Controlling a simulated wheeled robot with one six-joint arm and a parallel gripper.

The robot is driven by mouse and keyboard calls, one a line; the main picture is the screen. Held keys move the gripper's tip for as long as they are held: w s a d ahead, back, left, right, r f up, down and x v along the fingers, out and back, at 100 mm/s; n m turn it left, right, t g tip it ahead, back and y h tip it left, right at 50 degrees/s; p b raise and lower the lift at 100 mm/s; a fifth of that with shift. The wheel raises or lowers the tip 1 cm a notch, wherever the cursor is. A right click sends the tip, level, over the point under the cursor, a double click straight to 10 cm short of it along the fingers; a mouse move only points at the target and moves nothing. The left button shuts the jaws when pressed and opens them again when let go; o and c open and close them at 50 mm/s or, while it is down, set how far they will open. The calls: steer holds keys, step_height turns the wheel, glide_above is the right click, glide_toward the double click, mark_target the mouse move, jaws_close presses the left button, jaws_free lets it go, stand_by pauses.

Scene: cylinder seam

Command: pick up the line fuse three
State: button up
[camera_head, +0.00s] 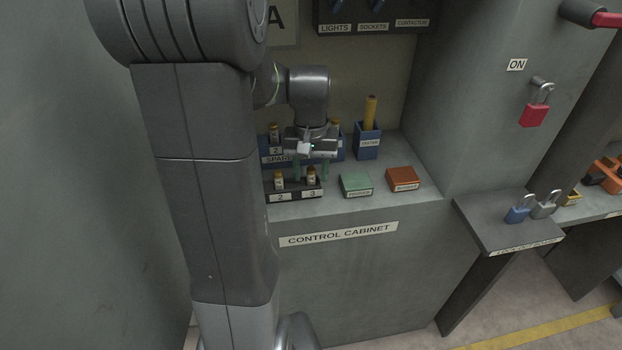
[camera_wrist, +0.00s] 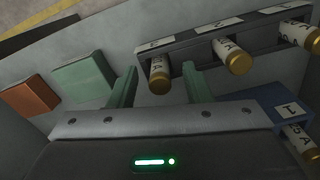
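The line fuse three (camera_head: 311,175) stands upright in the black holder (camera_head: 301,193), above the label 3. It is a pale tube with a brass cap. In the wrist view the fuse (camera_wrist: 158,76) shows between my two green fingers. My gripper (camera_wrist: 159,72) is open, with a gap on either side of the fuse. In the head view my gripper (camera_head: 311,163) points down over the right end of the holder. I cannot tell how far down the fuse the fingertips reach.
Another fuse (camera_head: 279,179) stands left of it at label 2. A blue spare holder (camera_head: 272,157) is behind. A blue tester cup (camera_head: 367,145) stands behind right. A green box (camera_head: 356,185) and an orange box (camera_head: 402,179) lie to the right on the shelf.

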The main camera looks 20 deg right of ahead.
jaws_close()
